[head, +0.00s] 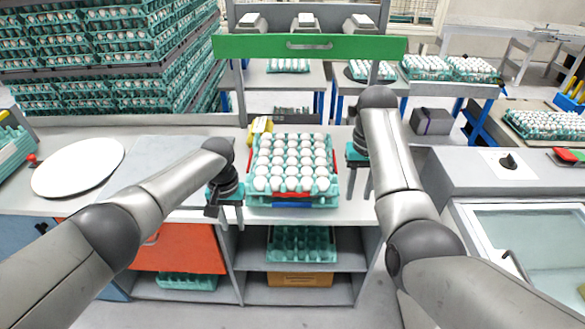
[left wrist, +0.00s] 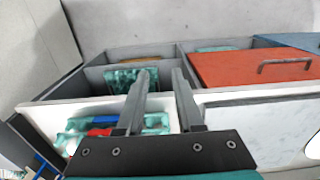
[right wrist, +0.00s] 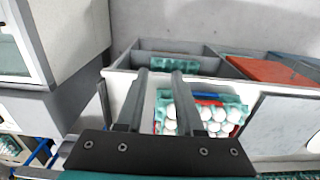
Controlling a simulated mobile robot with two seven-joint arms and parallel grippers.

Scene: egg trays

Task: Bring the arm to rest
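My left gripper (head: 231,222) hangs fingers-down at the counter's front edge, just left of the egg tray. In the left wrist view (left wrist: 160,73) its two fingers stand apart with nothing held between them. My right gripper (head: 358,190) hangs on the right side of the egg tray, apart from it. In the right wrist view (right wrist: 160,72) its fingers are also apart and empty. The teal egg tray (head: 265,199), filled with white eggs, sits on the counter between both grippers.
The grey counter (head: 150,160) holds a round white disc (head: 78,167) at left. A green overhead bar (head: 260,47) crosses behind the tray. Shelves below hold an empty teal tray (head: 300,243) and a brown box (head: 300,279). A grey cabinet (head: 460,180) stands at right.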

